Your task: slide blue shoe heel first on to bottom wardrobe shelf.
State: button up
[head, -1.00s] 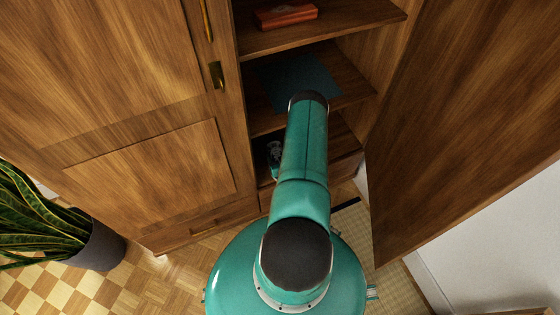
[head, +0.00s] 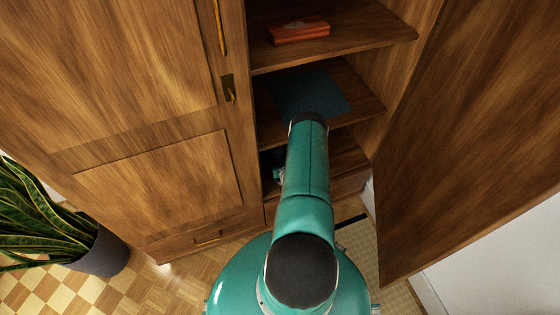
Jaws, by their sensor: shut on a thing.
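The bottom wardrobe shelf (head: 345,158) is a brown wooden board low in the open compartment, partly covered by my teal arm. My arm reaches forward over the lower shelves. A small teal and pale part shows just left of the arm, in the dark lower compartment; I cannot tell what it is. My gripper's jaws are hidden behind the arm. I cannot make out the blue shoe.
A blue mat (head: 325,97) lies on the middle shelf, and a red box (head: 299,31) on the shelf above. The open wardrobe door (head: 450,130) borders the right side. A closed door (head: 150,130) and potted plant (head: 95,245) stand left.

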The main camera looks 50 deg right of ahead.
jog(key=o, duration=1.3)
jog(key=shift+c, duration=0.2)
jog(key=v, duration=1.3)
jog(key=shift+s+a+r, duration=0.2)
jog(key=shift+s, duration=0.1)
jog(key=shift+s, duration=0.1)
